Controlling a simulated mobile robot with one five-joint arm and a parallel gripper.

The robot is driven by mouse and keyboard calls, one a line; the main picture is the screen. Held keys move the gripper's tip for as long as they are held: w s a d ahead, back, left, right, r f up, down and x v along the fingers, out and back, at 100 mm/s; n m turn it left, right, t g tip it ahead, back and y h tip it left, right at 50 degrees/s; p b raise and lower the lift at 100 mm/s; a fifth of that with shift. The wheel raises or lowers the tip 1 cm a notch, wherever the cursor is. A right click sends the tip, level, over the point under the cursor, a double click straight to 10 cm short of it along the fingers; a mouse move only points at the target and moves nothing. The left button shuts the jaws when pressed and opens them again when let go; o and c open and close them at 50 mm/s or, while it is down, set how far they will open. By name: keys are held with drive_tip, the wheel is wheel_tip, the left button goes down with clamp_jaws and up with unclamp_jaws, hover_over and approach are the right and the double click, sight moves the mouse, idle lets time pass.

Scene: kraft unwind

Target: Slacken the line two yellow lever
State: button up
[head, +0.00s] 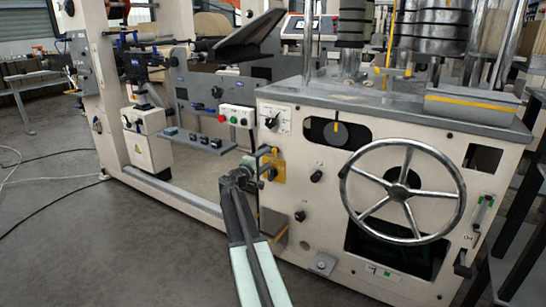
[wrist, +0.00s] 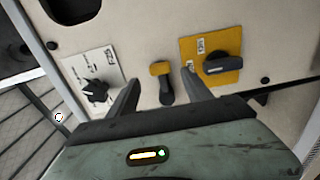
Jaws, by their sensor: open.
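A short lever with a yellow tip and black stem (wrist: 160,68) stands out from the cream panel in the wrist view. My gripper (wrist: 161,76) is open, with one dark finger on each side of this lever. The fingers look apart from it. In the head view my gripper (head: 257,168) is at the left part of the cream machine front, beside a yellow plate (head: 279,174). The yellow plate (wrist: 240,43), with a black knob (wrist: 222,64), lies right of the lever in the wrist view. I cannot make out the yellow-tipped lever clearly in the head view. Line labels are unreadable.
A white plate with a black knob (wrist: 96,91) is left of the lever. A large handwheel (head: 402,191) juts out to the right. Open grey floor (head: 110,250) lies at lower left.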

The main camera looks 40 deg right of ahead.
sight(273, 154)
drive_tip(key=x, duration=0.5)
drive_tip(key=shift+w+d, duration=0.1)
drive_tip(key=shift+d, duration=0.15)
clamp_jaws()
idle(0.9)
